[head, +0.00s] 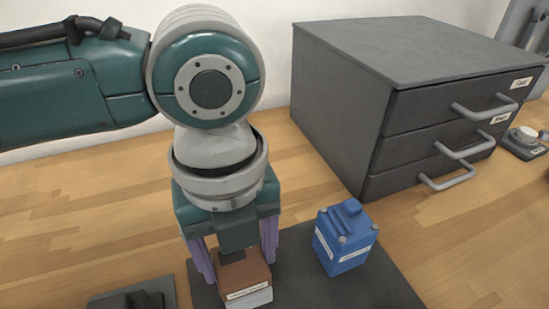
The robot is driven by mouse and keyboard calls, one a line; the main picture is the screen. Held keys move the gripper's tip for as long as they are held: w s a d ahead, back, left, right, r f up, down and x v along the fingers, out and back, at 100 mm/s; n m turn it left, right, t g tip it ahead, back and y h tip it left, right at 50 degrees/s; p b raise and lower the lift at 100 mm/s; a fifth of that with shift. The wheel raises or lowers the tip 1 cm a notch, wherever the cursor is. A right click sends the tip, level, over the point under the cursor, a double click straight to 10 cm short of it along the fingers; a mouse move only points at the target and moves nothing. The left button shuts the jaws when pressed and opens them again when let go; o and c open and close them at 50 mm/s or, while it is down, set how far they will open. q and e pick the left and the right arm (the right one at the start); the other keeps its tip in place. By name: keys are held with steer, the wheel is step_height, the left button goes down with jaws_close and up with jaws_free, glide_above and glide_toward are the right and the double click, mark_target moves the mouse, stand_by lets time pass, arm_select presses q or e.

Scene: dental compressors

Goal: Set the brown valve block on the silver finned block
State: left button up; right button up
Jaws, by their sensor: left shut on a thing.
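My left gripper (237,256) points down near the bottom of the head view, with purple fingers on both sides of the brown valve block (245,274). It is shut on this block, which has a pale label on its front edge. A light silver-grey surface (262,299) shows just below the brown block's front. It may be the silver finned block, but I cannot make out fins, nor tell whether the two touch. My right gripper is not in view.
A blue block (342,238) with white labels stands on the dark mat (385,288), right of the gripper. A dark stepped object (133,300) is at the bottom left. A grey drawer cabinet (350,110) stands behind. The wooden table is clear at the left.

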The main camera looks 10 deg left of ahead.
arm_select(q)
steer(key=shift+r, duration=0.1)
steer(key=shift+f, duration=0.25)
stand_by(0.3)
steer(key=shift+p, duration=0.35)
steer(key=shift+f, duration=0.35)
stand_by(0.8)
steer(key=shift+p, duration=0.5)
stand_by(0.9)
steer(key=o, duration=1.6)
steer(key=shift+c, duration=0.2)
